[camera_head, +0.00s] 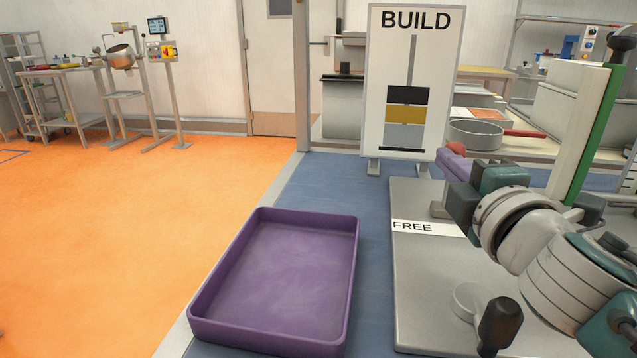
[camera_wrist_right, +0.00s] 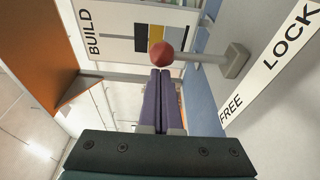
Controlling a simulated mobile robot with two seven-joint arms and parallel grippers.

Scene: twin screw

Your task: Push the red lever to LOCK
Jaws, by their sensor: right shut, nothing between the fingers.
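The red lever has a round red knob (camera_head: 456,148), largely behind my right gripper in the head view. In the right wrist view, the red knob (camera_wrist_right: 160,55) sits on a grey rod (camera_wrist_right: 208,60) from a grey base (camera_wrist_right: 236,62). A white strip reads FREE (camera_head: 412,228); the wrist view also shows LOCK (camera_wrist_right: 290,38). My right gripper (camera_head: 453,163) is shut and empty. Its purple fingertips (camera_wrist_right: 162,74) are right by the knob; I cannot tell whether they touch. My left gripper is in neither view.
A grey plate (camera_head: 425,290) carries the strip and a black-knobbed crank (camera_head: 498,325). A purple tray (camera_head: 350,290) stands to its left on the blue surface. A BUILD board (camera_head: 387,140) stands behind. A green-edged upright panel (camera_head: 597,130) stands at right behind my arm.

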